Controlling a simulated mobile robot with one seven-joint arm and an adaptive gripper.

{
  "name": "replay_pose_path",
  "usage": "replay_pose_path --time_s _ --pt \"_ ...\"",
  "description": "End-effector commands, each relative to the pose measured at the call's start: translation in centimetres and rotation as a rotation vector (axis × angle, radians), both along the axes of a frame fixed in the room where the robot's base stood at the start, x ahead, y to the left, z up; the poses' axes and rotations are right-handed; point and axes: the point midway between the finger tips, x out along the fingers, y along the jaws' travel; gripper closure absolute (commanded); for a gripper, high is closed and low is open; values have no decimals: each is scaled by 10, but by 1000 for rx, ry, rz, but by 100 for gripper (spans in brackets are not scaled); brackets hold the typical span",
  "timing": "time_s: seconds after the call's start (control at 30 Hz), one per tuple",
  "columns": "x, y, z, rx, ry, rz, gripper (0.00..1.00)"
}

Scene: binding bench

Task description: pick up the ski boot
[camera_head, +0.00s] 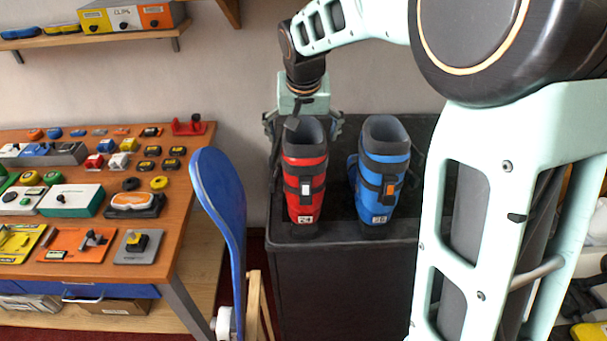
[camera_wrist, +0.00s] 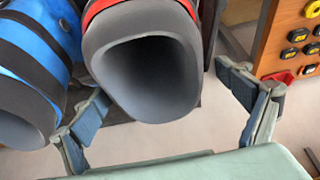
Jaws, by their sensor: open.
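A red ski boot (camera_head: 304,178) stands upright on a black cabinet, with black straps and a number label at its toe. A blue ski boot (camera_head: 382,172) stands upright just to its right. My gripper (camera_head: 302,122) is above and behind the red boot's cuff, pointing down. In the wrist view my gripper (camera_wrist: 166,118) is open, its fingers apart on either side of the grey open top of the red boot (camera_wrist: 143,66). The left finger lies between the red boot and the blue boot (camera_wrist: 38,70). Whether either finger touches a boot I cannot tell.
The black cabinet top (camera_head: 345,222) is bare around the boots. A blue upright board (camera_head: 222,200) stands left of it. A wooden bench (camera_head: 180,190) with many small tools is at the left. A shelf (camera_head: 90,41) hangs on the wall above.

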Motion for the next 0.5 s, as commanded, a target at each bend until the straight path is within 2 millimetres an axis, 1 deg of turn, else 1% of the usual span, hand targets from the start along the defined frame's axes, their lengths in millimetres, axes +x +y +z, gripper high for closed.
replay_pose_path --time_s 0.1,0.23,0.37,0.5 --pt "6 -2 -17 -1 6 -1 7" --pt "13 -2 -34 -1 4 0 7" --pt "17 -2 -41 -1 1 0 7" --pt "17 -2 -42 0 1 0 7"
